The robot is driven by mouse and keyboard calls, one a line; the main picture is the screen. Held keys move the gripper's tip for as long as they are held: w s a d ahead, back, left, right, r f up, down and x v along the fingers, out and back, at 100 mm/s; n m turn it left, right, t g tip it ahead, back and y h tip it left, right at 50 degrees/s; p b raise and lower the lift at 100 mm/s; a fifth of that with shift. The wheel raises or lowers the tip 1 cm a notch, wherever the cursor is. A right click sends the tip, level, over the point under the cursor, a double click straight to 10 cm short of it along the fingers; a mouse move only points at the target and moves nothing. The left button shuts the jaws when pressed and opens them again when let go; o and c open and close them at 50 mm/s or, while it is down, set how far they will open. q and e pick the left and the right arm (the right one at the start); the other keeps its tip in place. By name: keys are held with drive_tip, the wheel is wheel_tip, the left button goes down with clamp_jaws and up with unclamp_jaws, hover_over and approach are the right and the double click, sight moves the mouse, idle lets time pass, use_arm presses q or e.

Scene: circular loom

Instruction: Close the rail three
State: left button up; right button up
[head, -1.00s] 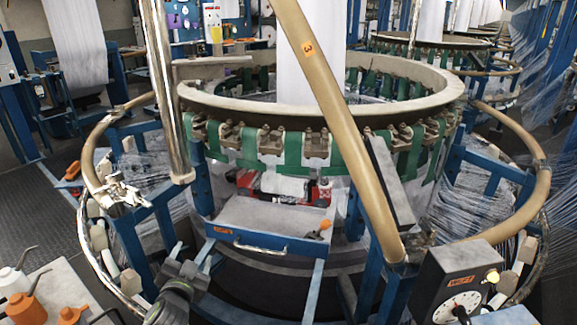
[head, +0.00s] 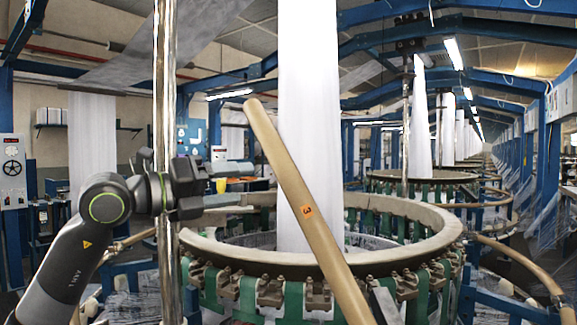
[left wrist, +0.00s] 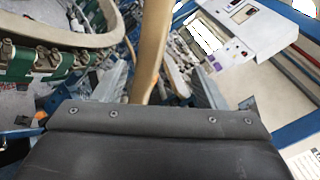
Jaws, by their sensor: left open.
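Rail three (head: 300,195) is a tan curved bar with an orange label "3". It stands raised and slanted across the front of the loom ring (head: 415,250), its free end up at the upper left. My left gripper (head: 226,186) is open and empty, pointing right, left of the rail with a gap between them in the head view. In the left wrist view a tan rail (left wrist: 152,45) shows beyond and between the open fingers (left wrist: 148,95); its lower part is hidden behind the gripper. My right gripper is not in view.
A shiny vertical metal post (head: 167,90) stands beside my left wrist. A white fabric column (head: 310,100) rises from the loom's middle. A grey control box (left wrist: 250,25) shows in the left wrist view. More looms stand behind to the right.

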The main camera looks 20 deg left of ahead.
sight(273, 163)
use_arm(q)
wheel_tip(273, 163, up, 3)
drive_tip(key=a+n+t+y, duration=0.1)
drive_tip(key=a+y, duration=0.2)
drive_tip(key=p+x, duration=0.2)
drive_tip(key=x, duration=0.3)
drive_tip(key=p+x, duration=0.2)
drive_tip(key=x, duration=0.3)
drive_tip(key=r+p+x, duration=0.1)
drive_tip(key=p+x, duration=0.1)
drive_tip(key=x, duration=0.3)
drive_tip(key=shift+d+p, duration=0.4)
drive_tip(key=shift+d, duration=0.1)
drive_tip(key=shift+x, duration=0.8)
drive_tip(key=shift+f, duration=0.1)
drive_tip(key=shift+c, duration=0.3)
